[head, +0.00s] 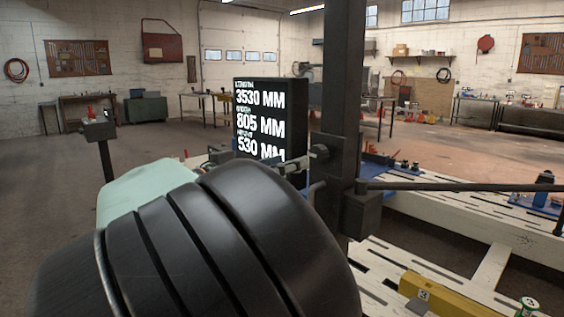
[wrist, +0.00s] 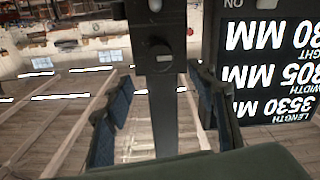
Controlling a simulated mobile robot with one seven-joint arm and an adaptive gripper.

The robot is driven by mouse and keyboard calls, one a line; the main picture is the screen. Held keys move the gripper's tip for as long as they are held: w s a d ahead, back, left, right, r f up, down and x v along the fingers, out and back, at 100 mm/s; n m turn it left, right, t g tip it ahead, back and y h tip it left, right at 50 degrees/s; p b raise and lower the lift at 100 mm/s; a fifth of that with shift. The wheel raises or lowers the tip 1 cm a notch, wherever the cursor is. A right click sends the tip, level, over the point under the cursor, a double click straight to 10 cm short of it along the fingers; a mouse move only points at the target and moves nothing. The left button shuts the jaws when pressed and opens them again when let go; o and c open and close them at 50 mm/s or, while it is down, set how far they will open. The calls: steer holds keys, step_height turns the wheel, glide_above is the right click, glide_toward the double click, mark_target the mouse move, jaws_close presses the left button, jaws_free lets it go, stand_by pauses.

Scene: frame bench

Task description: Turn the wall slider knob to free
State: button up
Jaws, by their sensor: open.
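A dark round knob (head: 319,152) sits on the side of a dark upright post (head: 343,90) in the head view. In the wrist view a dark knob with a pale mark (wrist: 160,52) sits on a dark block on the post, between and beyond the fingertips. My gripper (wrist: 160,82) is open and empty, with one blue-padded finger on each side of the post. It appears apart from the knob. In the head view my arm hides most of the gripper. The knob's setting and any label for free are too small to read.
A black display (head: 258,120) with white measurements stands close to the left of the post; it is at the right in the wrist view (wrist: 265,60). A dark box (head: 362,215) and a long thin rod (head: 450,187) join the post. A white slotted frame (head: 450,220) lies to the right.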

mark_target(316, 156)
steer(key=x, duration=0.8)
steer(key=shift+w+d, duration=0.15)
steer(key=shift+d, duration=0.05)
steer(key=c, duration=1.1)
